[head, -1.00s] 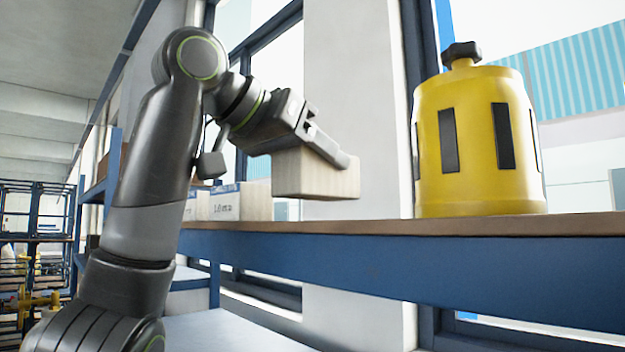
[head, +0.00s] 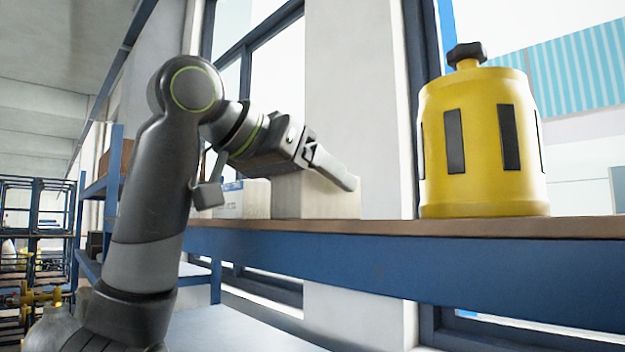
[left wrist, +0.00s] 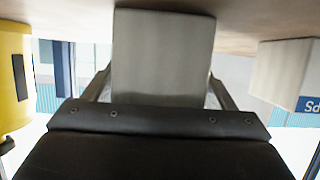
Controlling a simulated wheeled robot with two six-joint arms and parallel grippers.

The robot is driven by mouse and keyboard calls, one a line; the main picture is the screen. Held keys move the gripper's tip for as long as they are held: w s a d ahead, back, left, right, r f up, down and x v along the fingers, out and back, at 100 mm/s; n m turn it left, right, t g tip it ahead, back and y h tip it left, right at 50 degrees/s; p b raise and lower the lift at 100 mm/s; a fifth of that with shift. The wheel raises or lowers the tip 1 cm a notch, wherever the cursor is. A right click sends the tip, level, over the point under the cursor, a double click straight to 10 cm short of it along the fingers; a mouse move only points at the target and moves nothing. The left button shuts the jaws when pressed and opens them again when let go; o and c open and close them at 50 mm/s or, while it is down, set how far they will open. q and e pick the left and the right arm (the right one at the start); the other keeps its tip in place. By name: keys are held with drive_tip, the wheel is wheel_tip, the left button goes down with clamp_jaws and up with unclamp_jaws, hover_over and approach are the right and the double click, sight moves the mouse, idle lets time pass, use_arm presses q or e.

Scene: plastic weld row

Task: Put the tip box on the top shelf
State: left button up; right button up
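The tip box is a plain pale box (head: 290,203) in the head view. It appears upright on the brown top shelf (head: 390,228), or a hair above it; contact cannot be told for sure. My left gripper (head: 338,178) has its fingers along the box's sides, with one finger across the near face. In the left wrist view the box (left wrist: 163,55) fills the space between the two fingers (left wrist: 160,85), which look closed against it. My right gripper is in neither view.
A yellow canister (head: 482,150) with dark slots and a black knob stands on the shelf to the right, with a gap between. A white labelled box (head: 243,198) stands close on the left. A blue beam (head: 400,265) edges the shelf. Windows and a pillar stand behind.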

use_arm(q)
drive_tip(key=shift+r, duration=0.25)
drive_tip(key=b+v, duration=0.4)
drive_tip(key=v, duration=0.8)
